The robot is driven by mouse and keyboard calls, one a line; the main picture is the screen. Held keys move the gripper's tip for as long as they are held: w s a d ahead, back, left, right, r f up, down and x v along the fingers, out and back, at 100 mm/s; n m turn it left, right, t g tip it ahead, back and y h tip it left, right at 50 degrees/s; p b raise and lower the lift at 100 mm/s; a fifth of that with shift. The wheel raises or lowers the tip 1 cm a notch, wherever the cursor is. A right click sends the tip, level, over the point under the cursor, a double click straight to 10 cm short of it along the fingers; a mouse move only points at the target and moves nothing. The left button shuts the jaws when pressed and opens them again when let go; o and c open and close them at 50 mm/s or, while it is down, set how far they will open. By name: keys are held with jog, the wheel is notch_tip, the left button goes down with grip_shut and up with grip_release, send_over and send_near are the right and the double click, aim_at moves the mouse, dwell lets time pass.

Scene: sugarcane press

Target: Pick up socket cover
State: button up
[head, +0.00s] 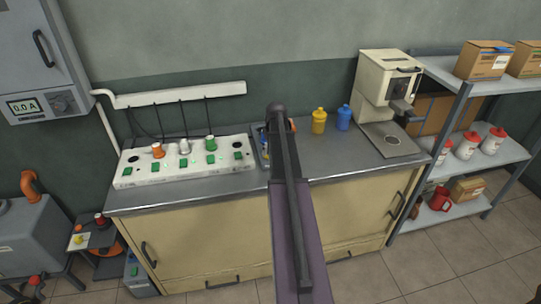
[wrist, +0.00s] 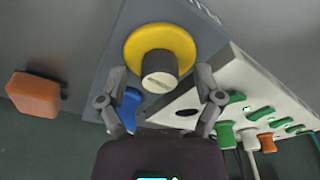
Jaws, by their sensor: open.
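A round yellow piece with a grey cylindrical knob (wrist: 160,48), which looks like the socket cover, lies on a blue-grey tray (wrist: 205,15) in the wrist view. My gripper (wrist: 160,74) is open, its two fingers spread on either side of the knob and apart from it. A blue item (wrist: 130,106) lies beside the left finger. The white socket strip (head: 185,168) stands on the counter, with an orange plug (head: 158,151), a grey plug (head: 184,147) and a green plug (head: 210,144). A bare dark socket (wrist: 187,112) shows near the right finger. My arm hides the gripper and most of the tray in the head view.
An orange block (wrist: 33,93) sits left of the tray in the wrist view. Yellow (head: 319,121) and blue (head: 343,118) bottles and a beige machine (head: 384,85) stand right of my arm. The metal counter (head: 340,165) has clear room at its front.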

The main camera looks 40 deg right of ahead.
grip_shut()
jog(key=shift+r, duration=0.15)
notch_tip(320, 180, up, 3)
jog(key=p, duration=0.3)
jog(key=shift+r+p, duration=0.15)
jog(key=shift+p, duration=0.2)
jog(key=s+a+r+p, duration=0.1)
jog(key=s+a, duration=0.8)
jog(key=s, duration=0.4)
jog(key=shift+a+r, duration=0.2)
jog(key=shift+w+a, duration=0.1)
dwell(0.6)
